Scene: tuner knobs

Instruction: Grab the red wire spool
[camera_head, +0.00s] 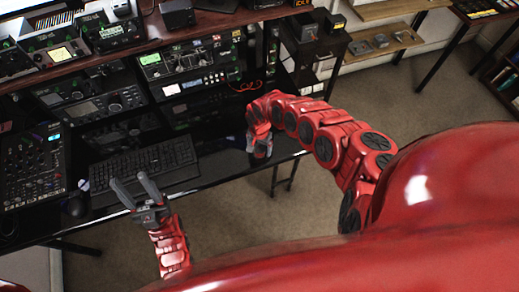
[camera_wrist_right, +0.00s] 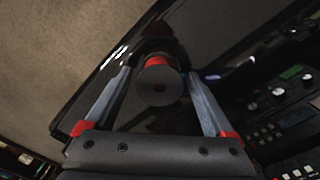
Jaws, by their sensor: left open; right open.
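In the right wrist view a spool with a dark round face and a band of red wire (camera_wrist_right: 157,63) stands on the glossy black desk (camera_wrist_right: 122,55). My right gripper (camera_wrist_right: 155,78) is open, with its two fingers to either side of the spool; whether they touch it I cannot tell. In the head view my right gripper (camera_head: 261,150) is at the right part of the desk, and I cannot make out the spool there. My left gripper (camera_head: 129,183) is open and empty near the desk's front edge, in front of the keyboard.
A black keyboard (camera_head: 143,170), a mouse (camera_head: 77,206) and a mixer (camera_head: 34,167) are on the desk's left. Radio gear (camera_head: 192,62) stands behind. A black cabinet (camera_head: 312,50) is at the back right. Open carpet (camera_head: 420,107) lies right of the desk.

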